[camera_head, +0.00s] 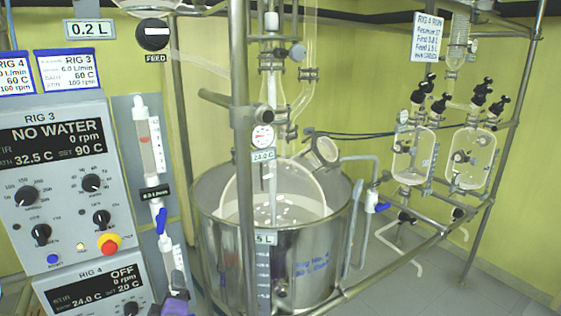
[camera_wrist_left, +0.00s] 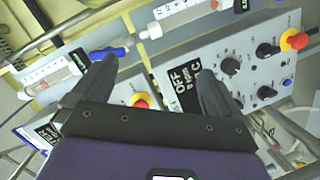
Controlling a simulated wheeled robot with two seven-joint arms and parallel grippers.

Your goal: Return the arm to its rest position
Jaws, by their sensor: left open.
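My left gripper (camera_head: 176,304) shows only in part at the bottom edge of the head view, as a purple and dark shape below the flowmeter and in front of the right side of the lower control box. In the left wrist view my left gripper (camera_wrist_left: 155,85) has its two dark fingers spread wide, with nothing held between them. My right gripper is in neither view.
The RIG 3 control box (camera_head: 62,175) and RIG 4 box (camera_head: 92,290) stand at left. A flowmeter (camera_head: 150,140) with a blue valve (camera_head: 161,220) hangs beside them. A steel bath (camera_head: 225,250) holds a glass reactor. Steel frame rails (camera_head: 420,250) and glass vessels (camera_head: 412,155) are at right.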

